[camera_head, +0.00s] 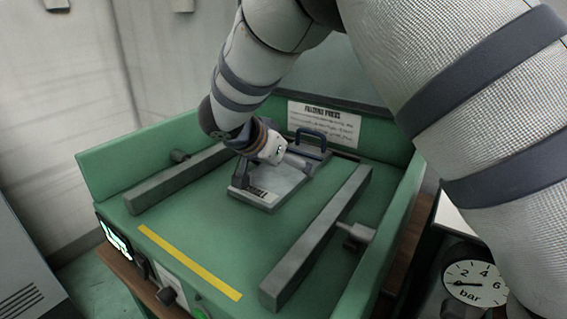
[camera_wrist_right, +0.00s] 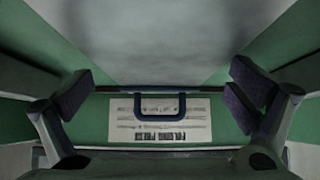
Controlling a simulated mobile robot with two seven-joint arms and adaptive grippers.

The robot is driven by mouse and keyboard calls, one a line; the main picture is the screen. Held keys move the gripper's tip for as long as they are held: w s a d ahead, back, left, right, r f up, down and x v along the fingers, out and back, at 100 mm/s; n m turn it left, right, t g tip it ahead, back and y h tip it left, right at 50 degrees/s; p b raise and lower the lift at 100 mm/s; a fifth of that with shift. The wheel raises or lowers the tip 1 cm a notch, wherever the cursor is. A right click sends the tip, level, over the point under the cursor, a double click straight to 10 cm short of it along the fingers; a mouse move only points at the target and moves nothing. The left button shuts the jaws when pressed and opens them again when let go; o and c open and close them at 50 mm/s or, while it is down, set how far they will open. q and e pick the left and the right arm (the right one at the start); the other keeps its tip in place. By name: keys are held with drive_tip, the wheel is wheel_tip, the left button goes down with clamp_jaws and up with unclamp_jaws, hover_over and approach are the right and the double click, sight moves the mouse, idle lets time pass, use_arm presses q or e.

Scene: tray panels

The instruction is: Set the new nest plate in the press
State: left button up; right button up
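The nest plate (camera_head: 275,200), grey with a small printed label near its front edge, lies on the green press bed (camera_head: 205,235) between two grey rails. A dark blue handle (camera_head: 311,136) stands up at the plate's far side; the handle (camera_wrist_right: 160,115) also shows in the middle of the right wrist view. My right gripper (camera_head: 278,168) is low over the plate, in front of the handle, and partly hides the plate. Its dark finger pads are wide apart with nothing gripped between them. Whether the gripper touches the plate cannot be told. My left gripper is not in view.
The left rail (camera_head: 178,182) and right rail (camera_head: 318,240) flank the plate. A printed sign (camera_head: 323,121) is on the green back wall. A yellow stripe (camera_head: 188,262) crosses the front. Knobs sit by the rails. A pressure gauge (camera_head: 475,284) is at lower right. The front bed is clear.

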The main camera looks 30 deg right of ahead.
drive_tip(key=shift+r, duration=0.2)
drive_tip(key=p+v, duration=0.1)
drive_tip(key=v, duration=1)
drive_tip(key=shift+a+r, duration=0.1)
drive_tip(key=shift+a, duration=0.05)
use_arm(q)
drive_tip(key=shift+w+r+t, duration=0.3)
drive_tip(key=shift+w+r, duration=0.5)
use_arm(e)
drive_tip(key=shift+s+a+r, duration=0.1)
drive_tip(key=shift+a+r, duration=0.1)
drive_tip(key=shift+a, duration=0.05)
